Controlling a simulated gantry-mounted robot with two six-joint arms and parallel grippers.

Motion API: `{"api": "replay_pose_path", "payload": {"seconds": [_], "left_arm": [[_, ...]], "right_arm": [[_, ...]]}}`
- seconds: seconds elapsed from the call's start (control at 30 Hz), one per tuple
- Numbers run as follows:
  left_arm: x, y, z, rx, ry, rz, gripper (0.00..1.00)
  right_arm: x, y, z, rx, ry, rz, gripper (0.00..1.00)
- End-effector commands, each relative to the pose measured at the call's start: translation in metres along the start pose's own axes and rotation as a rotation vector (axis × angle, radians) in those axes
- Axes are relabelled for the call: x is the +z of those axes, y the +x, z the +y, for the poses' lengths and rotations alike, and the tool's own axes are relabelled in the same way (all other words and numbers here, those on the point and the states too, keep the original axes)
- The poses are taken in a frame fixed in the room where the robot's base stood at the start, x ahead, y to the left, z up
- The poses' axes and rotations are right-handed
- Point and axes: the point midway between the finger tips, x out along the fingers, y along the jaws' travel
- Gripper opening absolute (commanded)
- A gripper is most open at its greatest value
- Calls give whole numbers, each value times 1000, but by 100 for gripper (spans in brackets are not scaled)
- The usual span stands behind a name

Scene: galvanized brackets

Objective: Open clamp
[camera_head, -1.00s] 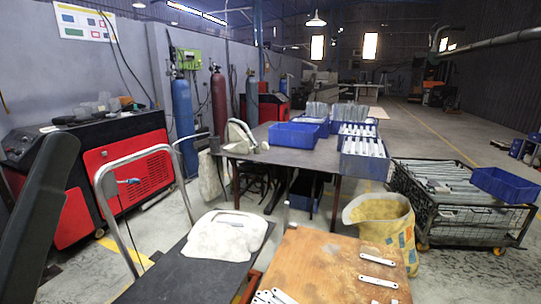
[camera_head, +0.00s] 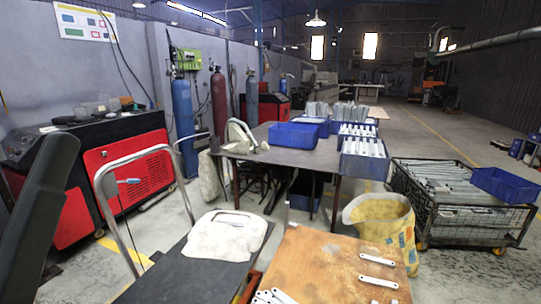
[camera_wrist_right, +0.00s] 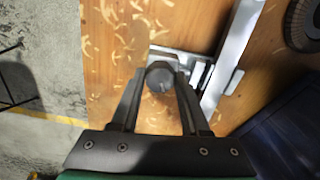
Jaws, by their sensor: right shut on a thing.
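In the right wrist view, a metal clamp (camera_wrist_right: 197,68) lies on a wooden board (camera_wrist_right: 110,75). A round dark grey knob (camera_wrist_right: 160,78) sits at its near end. My right gripper (camera_wrist_right: 161,80) is shut on this knob, with one finger on each side. A long pale metal bar (camera_wrist_right: 232,55) runs beside the clamp on the right. The fingers and knob hide part of the clamp. Neither the clamp nor my right gripper shows in the head view. My left gripper is in no view.
In the head view, white brackets (camera_head: 378,281) lie on the wooden tabletop (camera_head: 325,262). A white cloth (camera_head: 225,237) lies on the dark surface beside it. A yellow sack (camera_head: 383,222) stands behind the board. A dark round part (camera_wrist_right: 305,25) is at the wrist view's upper right.

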Motion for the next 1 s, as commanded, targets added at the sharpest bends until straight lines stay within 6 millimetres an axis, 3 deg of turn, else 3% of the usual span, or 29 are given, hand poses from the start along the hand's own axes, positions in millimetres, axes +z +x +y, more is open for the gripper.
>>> {"api": "replay_pose_path", "payload": {"seconds": [0.5, 0.8, 0.83, 0.93, 1.0], "left_arm": [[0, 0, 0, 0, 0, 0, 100], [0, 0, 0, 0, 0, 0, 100], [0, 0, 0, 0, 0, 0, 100], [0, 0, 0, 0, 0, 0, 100], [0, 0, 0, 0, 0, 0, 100]], "right_arm": [[0, 0, 0, 0, -1071, 0, 0], [0, 0, 0, 0, -1153, 0, 0], [0, 0, 0, 0, -1153, 0, 51], [0, 0, 0, 0, -1152, 0, 69], [0, 0, 0, 0, -1151, 0, 70]]}}
